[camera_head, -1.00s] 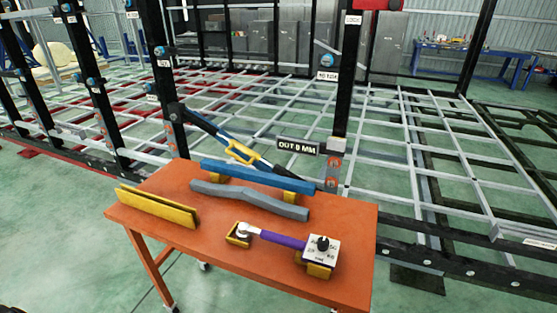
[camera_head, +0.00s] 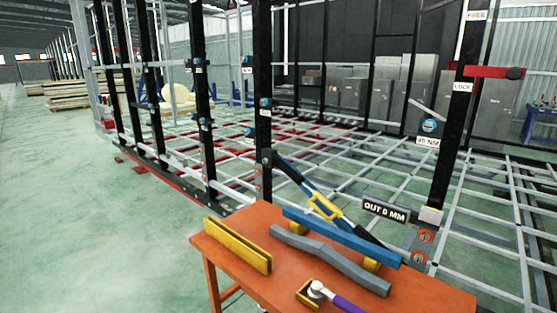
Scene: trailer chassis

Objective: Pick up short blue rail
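The blue rail (camera_head: 341,237) lies on yellow supports near the back edge of the orange table (camera_head: 225,272). A grey bent bar (camera_head: 330,257) lies just in front of it. A blue and black tool with a yellow handle (camera_head: 322,207) slants up behind the blue rail and leans toward a black post. Neither of my grippers is in view.
A yellow channel piece (camera_head: 237,245) stands at the table's left. A purple-handled tool (camera_head: 343,303) on a yellow block is cut off at the bottom edge. The trailer chassis frame with black posts (camera_head: 263,110) stands right behind the table. Open green floor (camera_head: 70,220) is at the left.

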